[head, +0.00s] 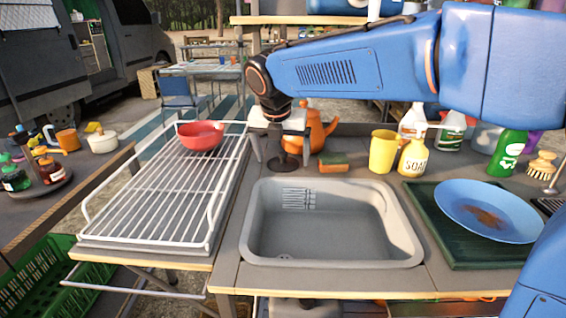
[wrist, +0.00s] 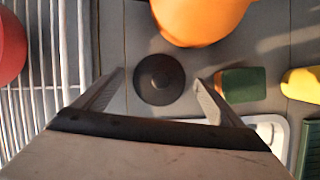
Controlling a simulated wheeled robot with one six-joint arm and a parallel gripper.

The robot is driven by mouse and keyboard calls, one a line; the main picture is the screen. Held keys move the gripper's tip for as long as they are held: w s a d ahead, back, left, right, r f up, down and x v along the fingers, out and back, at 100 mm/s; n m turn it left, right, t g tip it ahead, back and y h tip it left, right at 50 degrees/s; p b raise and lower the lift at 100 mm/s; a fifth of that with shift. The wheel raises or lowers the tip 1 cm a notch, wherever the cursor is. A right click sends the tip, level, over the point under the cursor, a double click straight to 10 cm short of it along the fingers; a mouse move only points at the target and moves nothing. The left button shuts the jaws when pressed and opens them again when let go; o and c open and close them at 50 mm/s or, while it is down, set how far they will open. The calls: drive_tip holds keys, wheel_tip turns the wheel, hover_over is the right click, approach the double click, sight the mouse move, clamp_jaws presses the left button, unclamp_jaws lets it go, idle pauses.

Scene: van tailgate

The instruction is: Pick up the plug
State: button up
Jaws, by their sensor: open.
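The plug, a dark round disc with a raised centre, lies flat on the grey counter behind the sink. In the wrist view the plug (wrist: 160,79) sits between the two fingertips of my gripper (wrist: 159,80), with a gap on each side. In the head view the plug (head: 284,162) shows under my gripper (head: 281,152), whose light fingers point down on either side of it. My gripper is open and empty. I cannot tell exactly how high the fingertips are above the counter.
An orange kettle (head: 317,130) stands close behind the plug. A green and orange sponge (head: 333,162) lies just right of it. A wire rack (head: 165,190) with a red bowl (head: 201,136) is to the left. The empty sink (head: 330,225) is in front.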

drive_tip(key=c, duration=1.2)
